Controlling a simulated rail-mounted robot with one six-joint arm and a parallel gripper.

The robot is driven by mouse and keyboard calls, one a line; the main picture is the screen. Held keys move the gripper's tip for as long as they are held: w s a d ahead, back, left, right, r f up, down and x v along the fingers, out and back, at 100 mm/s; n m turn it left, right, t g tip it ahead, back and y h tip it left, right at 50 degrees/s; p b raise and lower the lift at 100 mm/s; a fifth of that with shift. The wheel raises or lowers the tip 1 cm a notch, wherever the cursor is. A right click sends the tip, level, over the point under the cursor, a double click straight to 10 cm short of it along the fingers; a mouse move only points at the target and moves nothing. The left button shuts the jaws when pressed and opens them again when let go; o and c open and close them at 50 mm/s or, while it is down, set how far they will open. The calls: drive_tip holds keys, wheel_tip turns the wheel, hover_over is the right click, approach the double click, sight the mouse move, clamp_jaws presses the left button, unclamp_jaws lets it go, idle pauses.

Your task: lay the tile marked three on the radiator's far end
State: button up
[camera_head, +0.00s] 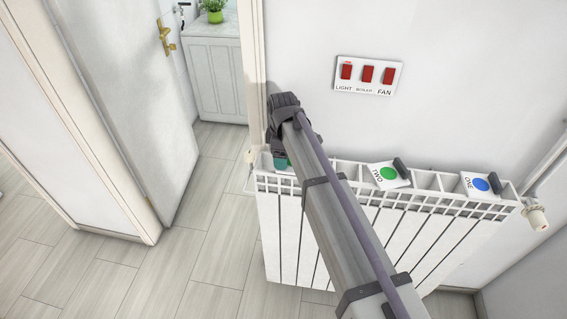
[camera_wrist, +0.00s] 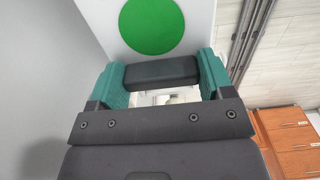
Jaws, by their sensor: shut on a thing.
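My gripper (camera_head: 280,161) is low over the left, far end of the white radiator (camera_head: 287,235), partly hidden by my arm. In the wrist view my gripper (camera_wrist: 160,74) has its teal fingers shut on the black grip block of a white tile with a green disc (camera_wrist: 152,25). No lettering shows on this held tile, so I cannot read its mark. I cannot tell whether it touches the radiator. The tile marked TWO (camera_head: 377,176), with a green disc, and the tile marked ONE (camera_head: 469,184), with a blue disc, lie on the radiator top to the right.
A wall panel with red switches (camera_head: 367,74) is above the radiator. A valve (camera_head: 537,219) and pipe stand at its right end. An open white door (camera_head: 125,85) and a white cabinet (camera_head: 217,75) with a plant (camera_head: 214,10) are at the left.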

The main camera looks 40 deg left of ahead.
drive_tip(key=shift+f, duration=0.1)
drive_tip(key=shift+c, duration=0.4)
drive_tip(key=shift+f, duration=0.2)
drive_tip(key=o, duration=1)
wheel_tip(320, 180, up, 12)
drive_tip(key=p, duration=1.2)
drive_tip(key=shift+r+p, duration=0.25)
drive_tip(key=shift+p, duration=0.05)
